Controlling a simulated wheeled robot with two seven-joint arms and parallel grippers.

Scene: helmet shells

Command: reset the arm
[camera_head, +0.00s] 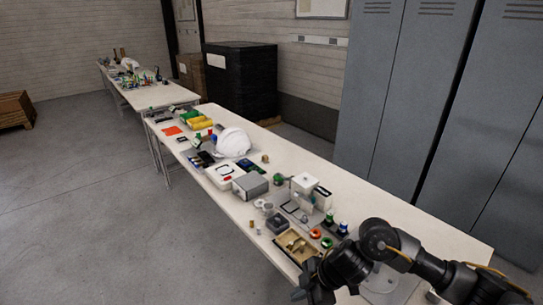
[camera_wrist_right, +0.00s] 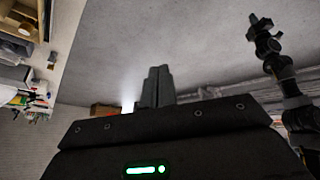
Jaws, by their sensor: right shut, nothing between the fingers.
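My right arm enters the camera_head view from the lower right. Its gripper (camera_head: 303,290) is low at the near edge of the table, beside the tan tray. In the right wrist view the two fingers (camera_wrist_right: 157,87) are together, shut with nothing between them. A dark jointed arm (camera_wrist_right: 280,65) stands at the right of the wrist view and looks like my left arm; its jaws are too small to read. My left gripper does not show in the camera_head view. A white helmet shell (camera_head: 233,143) rests on the long table (camera_head: 345,182), well away from the right gripper.
A tan tray (camera_head: 284,241), a grey box (camera_head: 250,186), a white box (camera_head: 304,182) and small bottles (camera_head: 343,228) crowd the table near the right arm. Tall grey lockers (camera_head: 420,90) stand behind. The floor (camera_head: 90,200) at left is clear.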

